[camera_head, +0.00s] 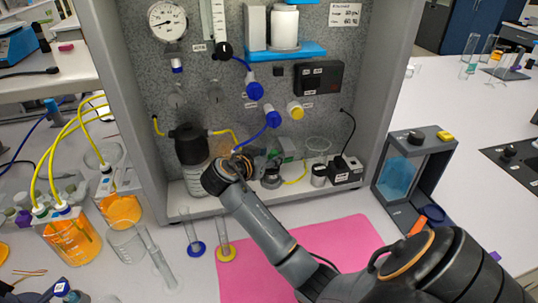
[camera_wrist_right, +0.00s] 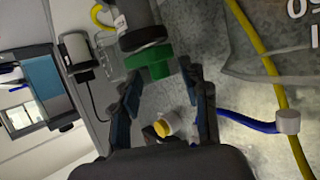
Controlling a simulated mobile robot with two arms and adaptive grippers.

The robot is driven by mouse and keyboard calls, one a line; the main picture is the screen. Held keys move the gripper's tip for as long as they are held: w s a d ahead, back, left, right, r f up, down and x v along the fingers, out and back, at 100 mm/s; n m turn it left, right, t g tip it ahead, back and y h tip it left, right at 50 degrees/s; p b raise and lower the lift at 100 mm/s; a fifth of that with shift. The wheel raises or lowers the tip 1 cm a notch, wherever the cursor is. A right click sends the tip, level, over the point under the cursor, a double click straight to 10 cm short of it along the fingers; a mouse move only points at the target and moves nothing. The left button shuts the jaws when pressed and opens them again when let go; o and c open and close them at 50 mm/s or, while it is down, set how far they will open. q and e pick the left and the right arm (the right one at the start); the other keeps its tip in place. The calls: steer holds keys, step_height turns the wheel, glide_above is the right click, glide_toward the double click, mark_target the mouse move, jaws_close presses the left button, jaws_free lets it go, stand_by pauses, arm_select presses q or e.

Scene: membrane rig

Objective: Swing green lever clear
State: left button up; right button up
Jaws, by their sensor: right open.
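A green part (camera_head: 287,155), which I take to be the green lever, shows small and partly covered low on the rig's back panel. In the right wrist view the green part (camera_wrist_right: 148,60) is a short thick piece below a grey fitting. My right gripper (camera_head: 243,160) is at the panel, just left of the green part, its fingers mostly hidden by the wrist. In the wrist view my right gripper (camera_wrist_right: 163,82) is open, with the green part just ahead of the fingertips; contact cannot be told. My left gripper is not in view.
The rig holds a dark-capped bottle (camera_head: 191,148), a black box (camera_head: 319,77), a yellow valve (camera_head: 295,110) and blue valves. Yellow and blue tubes run close to the gripper. Orange-filled beakers (camera_head: 72,240) stand left. The pink mat (camera_head: 345,240) is bare around my arm.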

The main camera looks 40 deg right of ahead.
steer(key=shift+c, duration=0.9)
jaws_close()
steer(key=shift+s+a, duration=0.1)
steer(key=shift+s, duration=0.05)
